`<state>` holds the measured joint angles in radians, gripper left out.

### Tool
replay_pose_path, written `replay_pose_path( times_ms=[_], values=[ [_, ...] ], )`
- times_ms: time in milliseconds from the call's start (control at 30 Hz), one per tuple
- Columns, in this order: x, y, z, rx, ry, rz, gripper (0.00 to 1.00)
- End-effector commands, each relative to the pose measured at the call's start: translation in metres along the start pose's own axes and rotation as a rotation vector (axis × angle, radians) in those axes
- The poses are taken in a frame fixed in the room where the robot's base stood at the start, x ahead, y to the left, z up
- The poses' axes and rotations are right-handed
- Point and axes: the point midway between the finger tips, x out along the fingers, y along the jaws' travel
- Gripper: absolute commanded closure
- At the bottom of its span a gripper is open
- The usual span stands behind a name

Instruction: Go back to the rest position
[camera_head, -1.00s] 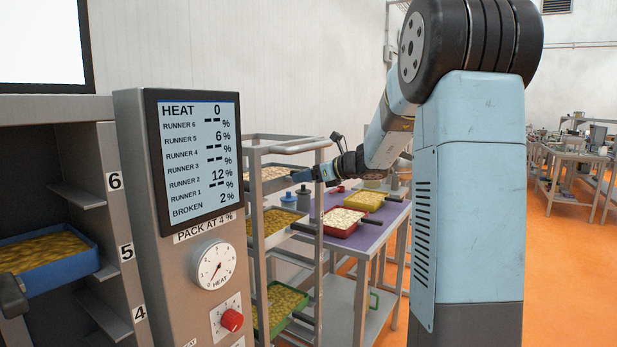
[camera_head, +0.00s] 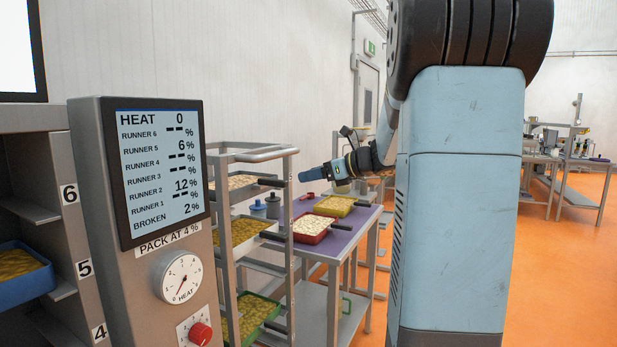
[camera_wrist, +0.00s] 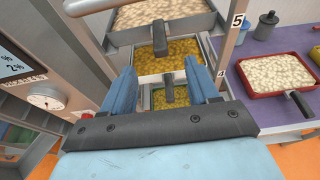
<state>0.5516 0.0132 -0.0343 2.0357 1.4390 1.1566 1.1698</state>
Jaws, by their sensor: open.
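My gripper (camera_head: 312,174) is raised in the air in front of the purple-topped table (camera_head: 345,238), its fingers pointing left toward the tray rack (camera_head: 288,205). In the wrist view the two blue fingers of my gripper (camera_wrist: 160,88) stand apart with nothing held between them. Beyond them the rack's trays sit one above another, with a pale-filled tray (camera_wrist: 165,16) on top and yellow-filled trays (camera_wrist: 180,52) below. My arm is bent, and its large blue link hides part of the room behind it.
The control panel (camera_head: 163,180) with a red knob (camera_head: 201,333) stands left of the rack. A red tray (camera_head: 311,228) and a yellow tray (camera_head: 335,205) rest on the table beside blue-grey jars (camera_head: 272,206). Orange floor (camera_head: 560,270) is clear at right.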

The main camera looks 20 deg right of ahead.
Motion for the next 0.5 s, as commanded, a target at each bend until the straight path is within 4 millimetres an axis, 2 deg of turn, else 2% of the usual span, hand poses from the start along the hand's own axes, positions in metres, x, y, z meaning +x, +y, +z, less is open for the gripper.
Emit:
replay_pose_path(
  times_ms=[367,500],
  values=[
    [0.000,0.000,0.000,0.000,0.000,0.000,0.40],
    [0.002,0.012,0.000,-0.045,0.023,0.016,0.40]
  ],
)
